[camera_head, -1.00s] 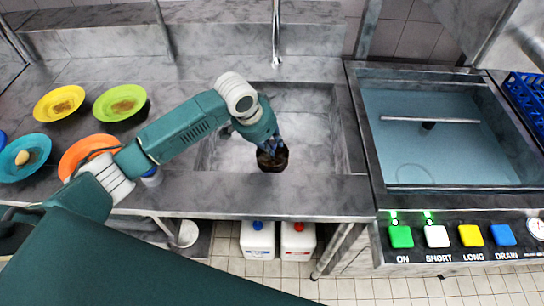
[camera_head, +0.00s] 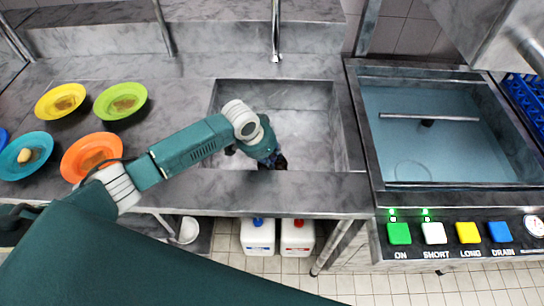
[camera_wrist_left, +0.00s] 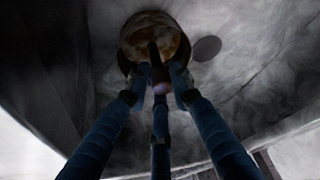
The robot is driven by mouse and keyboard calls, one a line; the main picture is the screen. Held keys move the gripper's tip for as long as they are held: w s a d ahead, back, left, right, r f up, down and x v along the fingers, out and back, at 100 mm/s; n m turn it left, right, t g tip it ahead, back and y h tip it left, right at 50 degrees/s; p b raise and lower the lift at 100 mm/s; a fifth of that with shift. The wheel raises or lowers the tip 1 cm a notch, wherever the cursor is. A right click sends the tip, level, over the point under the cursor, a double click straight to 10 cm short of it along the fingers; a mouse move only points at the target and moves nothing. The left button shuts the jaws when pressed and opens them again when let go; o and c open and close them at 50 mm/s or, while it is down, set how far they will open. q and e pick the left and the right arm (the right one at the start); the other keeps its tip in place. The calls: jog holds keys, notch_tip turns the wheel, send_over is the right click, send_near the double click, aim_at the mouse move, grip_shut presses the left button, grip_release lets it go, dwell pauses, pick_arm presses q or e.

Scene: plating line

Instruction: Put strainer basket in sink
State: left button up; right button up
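The strainer basket (camera_wrist_left: 138,38) is a round brownish cup with a dark upright post in the left wrist view. It is at the sink floor, or close above it; I cannot tell whether it touches. My left gripper (camera_wrist_left: 157,88) has its blue fingers spread around the post, with gaps between the tips, so it looks open. In the head view the left gripper (camera_head: 279,161) reaches down inside the steel sink (camera_head: 318,96) near its front wall and hides the basket. A dark round spot (camera_wrist_left: 207,48) lies beside the basket on the sink floor. My right gripper is out of view.
Several plates with food remains, such as the green plate (camera_head: 121,101) and orange plate (camera_head: 91,156), stand left of the sink. A tap (camera_head: 275,35) hangs behind the sink. A water-filled basin (camera_head: 440,150) and coloured buttons (camera_head: 400,233) are at the right.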

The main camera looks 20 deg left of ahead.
pick_arm(q)
jog(key=o, duration=0.3)
jog(key=b+v, duration=0.1)
jog(key=v, duration=1.1)
jog(key=shift+r, duration=0.1)
